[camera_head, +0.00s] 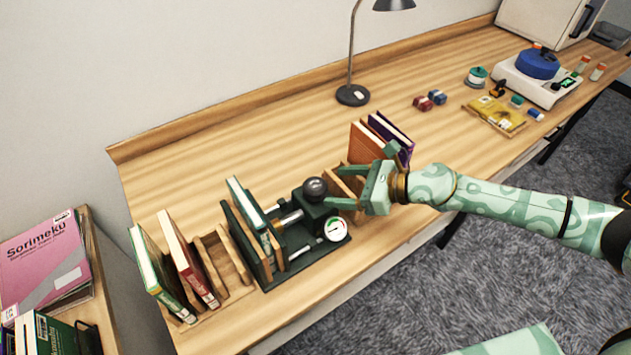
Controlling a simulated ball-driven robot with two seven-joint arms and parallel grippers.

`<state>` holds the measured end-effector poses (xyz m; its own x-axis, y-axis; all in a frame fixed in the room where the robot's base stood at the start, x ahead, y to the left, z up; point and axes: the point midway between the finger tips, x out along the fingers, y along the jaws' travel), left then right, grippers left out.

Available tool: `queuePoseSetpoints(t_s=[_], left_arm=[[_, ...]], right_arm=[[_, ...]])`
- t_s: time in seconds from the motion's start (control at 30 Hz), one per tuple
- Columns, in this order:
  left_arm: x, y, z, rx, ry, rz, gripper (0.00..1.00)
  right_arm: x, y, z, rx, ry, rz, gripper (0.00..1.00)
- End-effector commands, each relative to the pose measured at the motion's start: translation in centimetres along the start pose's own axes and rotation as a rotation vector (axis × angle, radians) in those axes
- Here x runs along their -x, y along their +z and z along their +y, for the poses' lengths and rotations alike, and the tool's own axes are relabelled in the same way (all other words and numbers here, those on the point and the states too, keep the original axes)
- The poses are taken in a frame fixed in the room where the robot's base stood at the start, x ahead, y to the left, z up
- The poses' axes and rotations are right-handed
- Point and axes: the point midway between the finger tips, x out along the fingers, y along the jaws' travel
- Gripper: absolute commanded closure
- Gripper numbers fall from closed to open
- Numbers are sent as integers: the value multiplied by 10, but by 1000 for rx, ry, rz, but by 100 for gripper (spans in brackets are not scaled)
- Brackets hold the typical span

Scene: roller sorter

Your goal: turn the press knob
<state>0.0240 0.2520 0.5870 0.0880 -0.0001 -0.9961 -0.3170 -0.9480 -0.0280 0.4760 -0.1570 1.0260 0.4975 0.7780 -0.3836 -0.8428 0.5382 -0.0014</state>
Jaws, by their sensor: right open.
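The press (300,240) is a dark green device on the near part of the desk. Its round black knob (315,188) sits on top of a dark block, and a white dial (335,229) faces up in front. A green book (252,210) stands between wooden boards in the press. My right gripper (335,187) is open just right of the knob, its two fingers pointing left toward it. I cannot tell whether a fingertip touches the knob or block. My left gripper is not in view.
Books in a wooden rack (222,262) stand left of the press. More books (371,143) stand behind my right gripper. A lamp (352,95) stands at the back. A scale with a blue item (538,63) and small objects are far right. The desk middle is clear.

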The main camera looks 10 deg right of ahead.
Motion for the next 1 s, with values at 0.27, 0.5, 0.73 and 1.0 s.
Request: queuePoseSetpoints(t_s=[0.27, 0.5, 0.73, 1.0], left_arm=[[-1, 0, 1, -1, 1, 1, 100], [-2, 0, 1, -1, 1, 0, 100], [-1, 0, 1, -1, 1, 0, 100], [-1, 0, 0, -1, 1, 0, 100]], right_arm=[[-57, 0, 0, -1, 0, -2, 28], [-71, -1, 0, -2, -1, 0, 28], [-71, -1, 0, -2, -1, 0, 30], [-71, 0, 0, -3, -2, -1, 72]])
